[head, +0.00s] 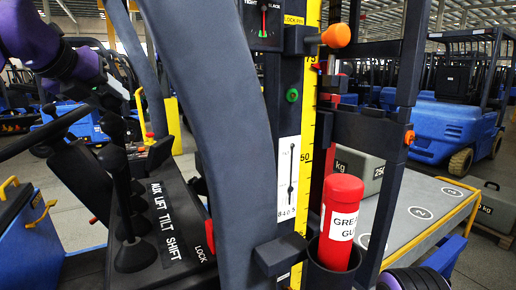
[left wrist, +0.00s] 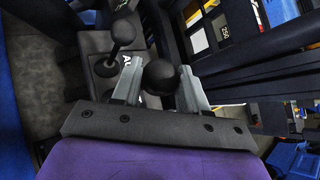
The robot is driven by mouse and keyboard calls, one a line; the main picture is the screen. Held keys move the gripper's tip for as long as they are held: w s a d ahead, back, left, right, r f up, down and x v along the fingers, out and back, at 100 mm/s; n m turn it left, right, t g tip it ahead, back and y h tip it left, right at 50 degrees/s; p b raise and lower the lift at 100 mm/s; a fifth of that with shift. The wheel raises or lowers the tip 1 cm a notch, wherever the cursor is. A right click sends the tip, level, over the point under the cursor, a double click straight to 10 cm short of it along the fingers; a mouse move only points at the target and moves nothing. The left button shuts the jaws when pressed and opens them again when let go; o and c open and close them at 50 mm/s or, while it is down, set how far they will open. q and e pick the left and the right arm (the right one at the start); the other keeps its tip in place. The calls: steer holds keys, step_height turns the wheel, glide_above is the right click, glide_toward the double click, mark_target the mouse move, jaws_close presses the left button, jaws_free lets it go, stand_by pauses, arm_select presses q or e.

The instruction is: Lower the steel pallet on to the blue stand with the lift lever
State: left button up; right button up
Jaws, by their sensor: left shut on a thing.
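My left gripper (head: 118,108) reaches in from the left over the row of black levers. In the left wrist view its two grey fingers (left wrist: 158,92) are shut on a black ball knob (left wrist: 160,76), probably the lift lever's. A second lever (left wrist: 123,32) stands free beside it, near the start of the label. The label strip (head: 165,225) reads AUX, LIFT, TILT, SHIFT. The steel pallet (head: 395,240) is a grey deck with numbered circles and a yellow edge, partly hidden by the mast. Blue structure (head: 445,255), possibly the stand, shows under its right side; contact cannot be told.
A grey weight (head: 358,172) sits on the pallet. A yellow scale (head: 308,120) runs up the mast beside a TIGHT/SLACK gauge (head: 264,20). A red grease tube (head: 341,205) stands in a holder. A thick dark post (head: 215,120) crosses the middle. Blue forklifts (head: 445,125) are behind.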

arm_select(q)
steer(key=d, duration=0.1)
steer(key=w+d, duration=0.1)
steer(key=d+p, duration=0.1)
steer(key=shift+w+d+f, duration=0.1)
steer(key=shift+w+d, duration=0.2)
steer(key=shift+w, duration=0.05)
steer(key=shift+w+d, duration=0.15)
steer(key=shift+d, duration=0.15)
steer(key=shift+a, duration=0.1)
stand_by(2.0)
steer(key=shift+s+a, duration=0.35)
steer(key=shift+a, duration=0.35)
steer(key=shift+d, duration=0.1)
stand_by(1.2)
